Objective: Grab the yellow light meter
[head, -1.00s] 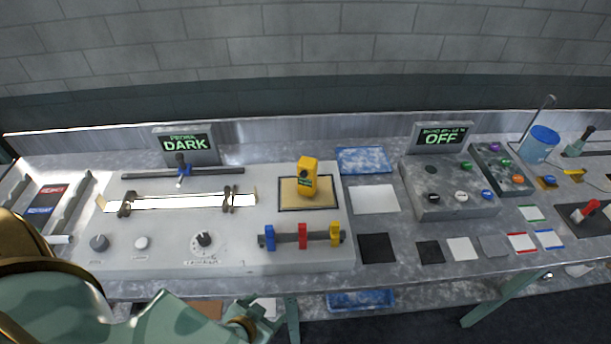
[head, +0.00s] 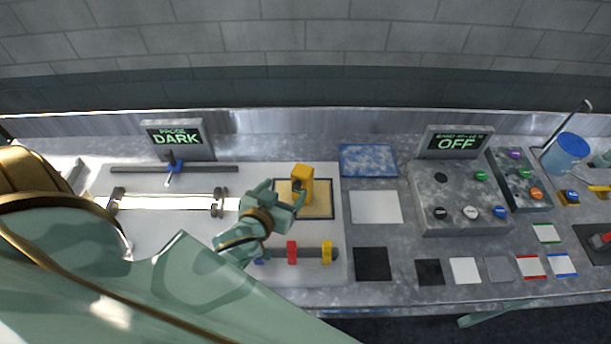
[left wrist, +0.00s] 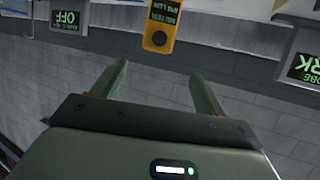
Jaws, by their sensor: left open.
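The yellow light meter (head: 302,184) stands upright on a tan pad with a dark border (head: 322,207) on the white panel. In the left wrist view the meter (left wrist: 161,24) shows at the top, with a small dark display and a round dark spot, beyond the fingertips. My left gripper (head: 281,190) is open just left of and in front of the meter, with a finger close to it in the head view. In the left wrist view its two fingers (left wrist: 160,72) are spread with nothing between them. My right gripper is not in view.
The left panel has a lit glass tube (head: 168,203), a "DARK" display (head: 178,139) and a rail with coloured clips (head: 292,252). A blue tray (head: 368,160), white square (head: 376,207) and grey button box (head: 458,200) lie to the right.

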